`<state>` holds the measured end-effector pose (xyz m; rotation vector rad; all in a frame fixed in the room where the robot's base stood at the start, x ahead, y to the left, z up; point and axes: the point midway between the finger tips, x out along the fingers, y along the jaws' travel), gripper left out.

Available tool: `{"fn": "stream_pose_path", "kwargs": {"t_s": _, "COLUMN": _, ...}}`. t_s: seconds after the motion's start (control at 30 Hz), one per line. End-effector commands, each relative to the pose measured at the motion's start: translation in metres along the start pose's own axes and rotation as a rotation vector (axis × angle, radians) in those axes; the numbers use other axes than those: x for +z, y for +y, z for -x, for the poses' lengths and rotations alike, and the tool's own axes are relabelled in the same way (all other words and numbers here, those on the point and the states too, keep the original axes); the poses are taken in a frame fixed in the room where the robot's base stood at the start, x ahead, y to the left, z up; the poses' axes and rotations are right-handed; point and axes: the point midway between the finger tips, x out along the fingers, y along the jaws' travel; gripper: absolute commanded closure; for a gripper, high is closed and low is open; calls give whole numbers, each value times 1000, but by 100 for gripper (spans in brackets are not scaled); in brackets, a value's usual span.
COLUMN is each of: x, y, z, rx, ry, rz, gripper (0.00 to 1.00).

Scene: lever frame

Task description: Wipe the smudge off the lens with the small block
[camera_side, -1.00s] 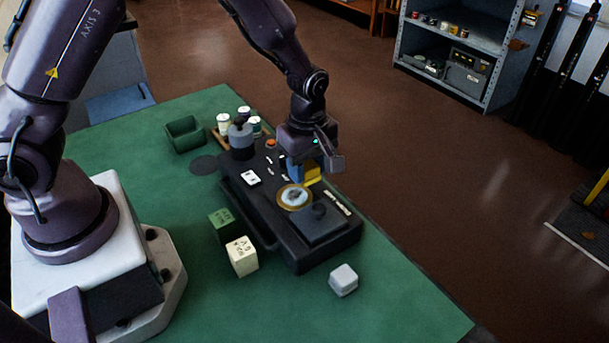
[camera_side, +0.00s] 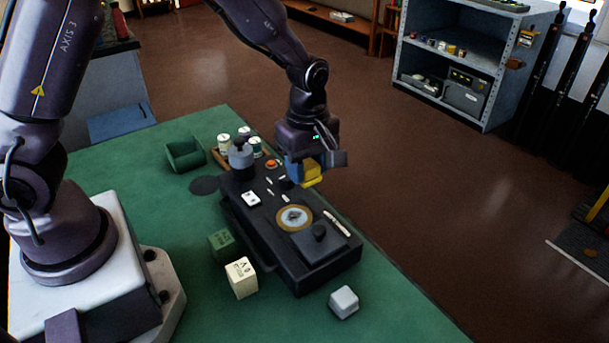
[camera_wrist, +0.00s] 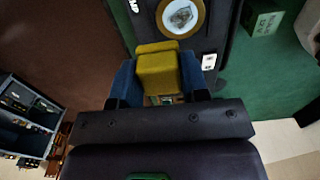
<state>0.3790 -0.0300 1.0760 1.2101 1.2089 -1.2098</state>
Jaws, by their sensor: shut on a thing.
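The lens (camera_side: 294,218) is a pale disc in a brass ring on a black lever frame (camera_side: 250,218). It also shows at the top of the wrist view (camera_wrist: 181,15), with a grey smudge (camera_wrist: 182,14) near its middle. My gripper (camera_side: 310,168) is above the frame, on the far side of the lens in the side view and apart from it. Its blue fingers are shut on the small yellow block (camera_wrist: 158,76). The block also shows below the fingers in the side view (camera_side: 312,176).
A green cube (camera_side: 221,243), a cream cube (camera_side: 241,277) and a pale grey block (camera_side: 344,302) lie on the green tabletop (camera_side: 245,320) in front of the frame. A green bin (camera_side: 185,154) and several small jars stand behind.

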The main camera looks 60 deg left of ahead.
Motion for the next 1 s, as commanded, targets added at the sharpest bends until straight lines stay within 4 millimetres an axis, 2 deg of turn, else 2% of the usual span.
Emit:
{"fn": "stream_pose_path", "kwargs": {"t_s": 0.43, "x": 0, "y": 0, "z": -8, "rx": -3, "ry": 0, "rz": 0, "gripper": 77}}
{"fn": "stream_pose_path", "kwargs": {"t_s": 1.0, "x": -1, "y": 0, "z": -58, "rx": -3, "ry": 0, "rz": 0, "gripper": 77}}
